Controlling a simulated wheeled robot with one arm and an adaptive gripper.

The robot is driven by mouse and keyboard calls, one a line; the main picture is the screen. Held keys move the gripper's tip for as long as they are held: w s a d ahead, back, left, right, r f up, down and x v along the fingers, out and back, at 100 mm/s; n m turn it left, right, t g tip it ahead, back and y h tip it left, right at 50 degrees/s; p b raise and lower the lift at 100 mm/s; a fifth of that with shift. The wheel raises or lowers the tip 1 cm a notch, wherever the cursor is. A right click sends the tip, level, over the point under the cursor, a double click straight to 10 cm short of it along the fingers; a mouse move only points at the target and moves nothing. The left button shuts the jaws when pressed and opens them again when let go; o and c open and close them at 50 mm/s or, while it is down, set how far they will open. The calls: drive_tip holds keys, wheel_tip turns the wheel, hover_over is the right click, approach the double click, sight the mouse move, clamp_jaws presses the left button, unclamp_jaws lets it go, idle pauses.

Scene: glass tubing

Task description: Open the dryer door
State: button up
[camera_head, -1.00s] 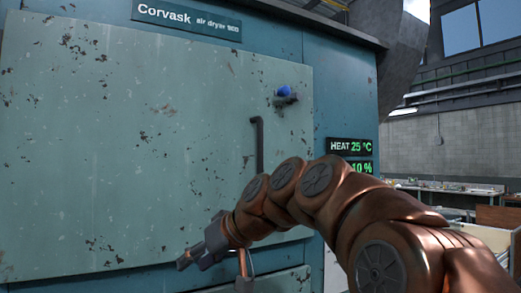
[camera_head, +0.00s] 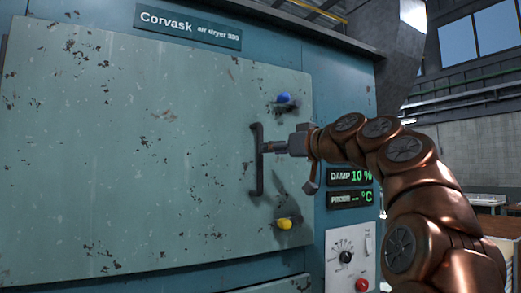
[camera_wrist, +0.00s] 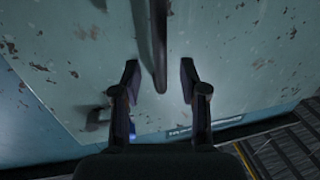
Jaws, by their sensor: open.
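The dryer door (camera_head: 130,150) is a pale, chipped teal panel, and it looks closed against the dryer body. Its dark vertical bar handle (camera_head: 256,165) is near the right edge. My gripper (camera_head: 268,147) is at the handle's upper half, reaching in from the right. In the wrist view, my gripper (camera_wrist: 160,82) has its two dark fingers apart. The handle (camera_wrist: 158,45) shows between them, with clear gaps on both sides. How deep the handle sits between the fingers cannot be told.
A blue latch knob (camera_head: 284,98) sits above the handle and a yellow one (camera_head: 286,223) below it. A control panel (camera_head: 348,260) with a dial and red button is at lower right, under green-lit displays (camera_head: 350,187). Open hall lies to the right.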

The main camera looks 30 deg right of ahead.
drive_tip(key=w, duration=0.2)
drive_tip(key=w+p, duration=0.1)
drive_tip(key=w, duration=0.2)
drive_tip(key=shift+w+a, duration=0.3)
drive_tip(key=shift+w, duration=0.05)
clamp_jaws()
idle(0.4)
